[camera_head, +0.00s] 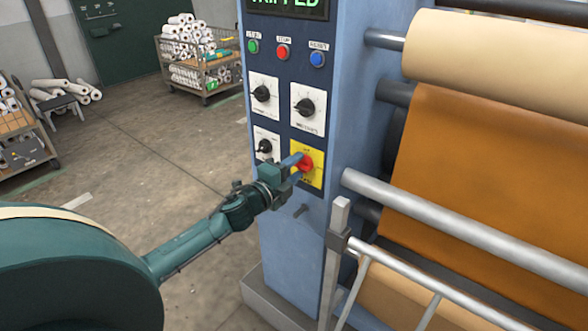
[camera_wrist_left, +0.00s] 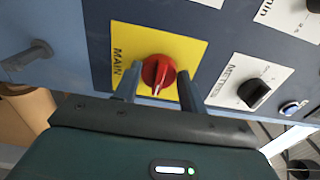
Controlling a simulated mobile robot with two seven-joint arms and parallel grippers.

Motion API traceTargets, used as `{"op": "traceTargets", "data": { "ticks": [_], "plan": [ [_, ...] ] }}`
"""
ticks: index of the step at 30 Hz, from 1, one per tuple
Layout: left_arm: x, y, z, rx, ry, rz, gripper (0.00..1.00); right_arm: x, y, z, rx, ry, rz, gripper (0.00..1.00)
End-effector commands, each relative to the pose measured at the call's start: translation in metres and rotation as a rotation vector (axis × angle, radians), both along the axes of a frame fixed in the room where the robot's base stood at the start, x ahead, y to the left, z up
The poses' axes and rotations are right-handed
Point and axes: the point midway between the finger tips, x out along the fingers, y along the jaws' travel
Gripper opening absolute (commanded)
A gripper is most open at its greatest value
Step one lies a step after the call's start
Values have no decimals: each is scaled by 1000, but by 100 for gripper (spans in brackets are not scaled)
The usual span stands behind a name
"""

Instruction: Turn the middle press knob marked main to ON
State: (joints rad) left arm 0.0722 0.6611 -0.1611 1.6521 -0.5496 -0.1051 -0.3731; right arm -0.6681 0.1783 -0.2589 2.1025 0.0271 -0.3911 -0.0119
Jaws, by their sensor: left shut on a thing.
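The red main knob (camera_head: 306,164) sits on a yellow plate (camera_head: 317,179) at the lower right of the press's blue control panel. In the left wrist view the red knob (camera_wrist_left: 157,74) stands on the yellow plate (camera_wrist_left: 190,50) marked MAIN. A white mark on the knob points to the picture's bottom there. My left gripper (camera_head: 296,167) is shut on the knob. Its two fingers lie on either side of the knob in the left wrist view (camera_wrist_left: 158,86). The plate's ON and OFF lettering is too small or covered to read. My right gripper is out of view.
Black knobs on white plates (camera_head: 306,107) sit above and beside the yellow plate. Buttons (camera_head: 283,52) and a display reading TRIPPED (camera_head: 288,4) are higher up. Rollers and a metal rail (camera_head: 450,230) stand at right.

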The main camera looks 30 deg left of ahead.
Motion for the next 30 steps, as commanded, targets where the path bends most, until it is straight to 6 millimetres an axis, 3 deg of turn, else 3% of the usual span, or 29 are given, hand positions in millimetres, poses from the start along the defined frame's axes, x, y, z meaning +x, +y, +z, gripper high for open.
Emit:
{"op": "traceTargets", "data": {
  "ticks": [6,7,14,23,30],
  "plan": [
    [0,0,0,5,0,0,19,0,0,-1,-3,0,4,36],
    [0,0,0,4,0,0,42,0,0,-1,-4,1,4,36],
    [0,0,0,3,0,0,61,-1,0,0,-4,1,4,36],
    [-2,0,0,1,0,0,63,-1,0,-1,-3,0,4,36],
    [-30,2,-3,1,3,-1,63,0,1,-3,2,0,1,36]
  ]
}}
